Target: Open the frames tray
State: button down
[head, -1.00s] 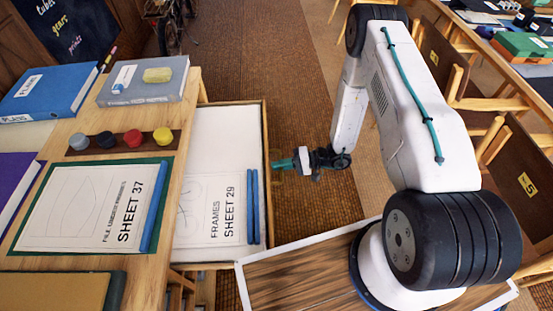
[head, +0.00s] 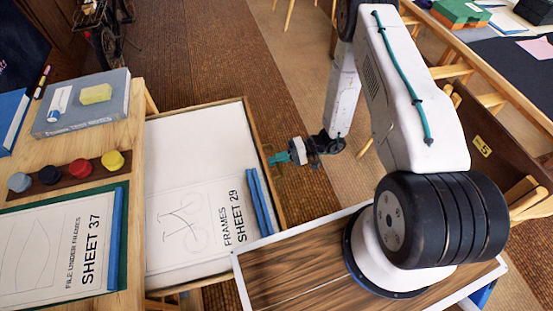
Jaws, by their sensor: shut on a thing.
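The frames tray (head: 190,128) is a shallow wooden drawer pulled out to the right from the drafting table. In it lies a white sheet (head: 180,200) marked "FRAMES SHEET 29" with a bicycle drawing. Two blue strips lie along the sheet's right side. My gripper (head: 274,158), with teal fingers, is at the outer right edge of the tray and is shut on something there. The handle itself is too small to make out.
The tabletop (head: 138,135) holds a grey book (head: 82,112) with a yellow block, several coloured jars and a board (head: 55,250) marked "SHEET 37". My wood-topped base is close below the tray's front right corner. Brown floor (head: 220,60) is clear beyond the tray.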

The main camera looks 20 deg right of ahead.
jog(key=shift+w, duration=0.15)
jog(key=c, duration=1.6)
grip_release()
jog(key=shift+o, duration=0.2)
jog(key=shift+d, duration=0.1)
jog(key=v, duration=0.7)
jog(key=shift+d, duration=0.35)
jog(key=shift+r, duration=0.1)
